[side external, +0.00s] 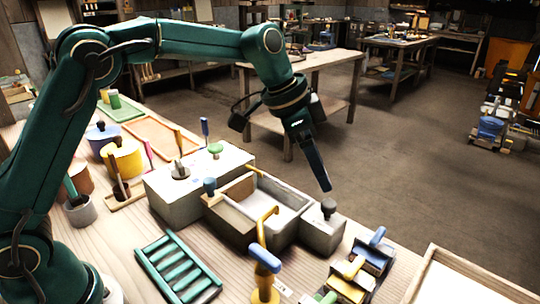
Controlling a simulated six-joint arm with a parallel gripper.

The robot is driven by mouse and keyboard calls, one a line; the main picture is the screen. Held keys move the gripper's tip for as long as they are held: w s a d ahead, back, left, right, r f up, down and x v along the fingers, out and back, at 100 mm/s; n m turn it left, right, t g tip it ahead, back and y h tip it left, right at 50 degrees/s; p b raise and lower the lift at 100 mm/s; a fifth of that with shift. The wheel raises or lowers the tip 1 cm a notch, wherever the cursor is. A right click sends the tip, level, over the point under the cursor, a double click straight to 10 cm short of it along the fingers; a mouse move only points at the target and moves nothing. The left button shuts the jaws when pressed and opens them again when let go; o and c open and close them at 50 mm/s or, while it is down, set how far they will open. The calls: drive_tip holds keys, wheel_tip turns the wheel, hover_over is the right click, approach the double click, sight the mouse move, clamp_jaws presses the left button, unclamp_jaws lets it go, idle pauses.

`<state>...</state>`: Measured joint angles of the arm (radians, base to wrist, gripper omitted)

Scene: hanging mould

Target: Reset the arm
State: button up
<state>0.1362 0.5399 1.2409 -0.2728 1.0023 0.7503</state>
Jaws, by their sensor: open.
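My gripper (312,155) hangs from my green arm, above the far side of the bench and near the right end of a grey box-like mould (285,195). It points down and tilts to the right. The jaws are open and I see nothing held between them. One dark finger shows clearly; the other is hard to make out from this side. The mould has an open, pale hollow. A dark round knob (328,208) stands on the block at its right end, just below the fingertip.
A grey block (190,188) with knobs stands left of the mould. A green slatted rack (178,268), a yellow post with a blue top (265,262), colored clamps (358,268) and a pale tray (455,280) lie in front. Pots (122,158) crowd the left. Open floor lies behind.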

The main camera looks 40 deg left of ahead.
drive_tip(key=s+a+r+n+t+y, duration=0.1)
drive_tip(key=s+a+r, duration=0.25)
drive_tip(key=s, duration=0.25)
drive_tip(key=s+a+r+n+t, duration=0.2)
drive_tip(key=s+r, duration=0.3)
drive_tip(key=s+a+f+n+y, duration=0.1)
drive_tip(key=s+a+f+n, duration=0.1)
drive_tip(key=s, duration=0.4)
drive_tip(key=s+a+f+n+g+y, duration=0.1)
drive_tip(key=s+a+f+n, duration=0.1)
drive_tip(key=s+f+n, duration=0.2)
wheel_tip(320, 180, down, 2)
drive_tip(key=s, duration=0.2)
drive_tip(key=shift+s+a+f, duration=0.25)
drive_tip(key=shift+s+a, duration=0.05)
drive_tip(key=shift+a, duration=0.05)
idle(0.3)
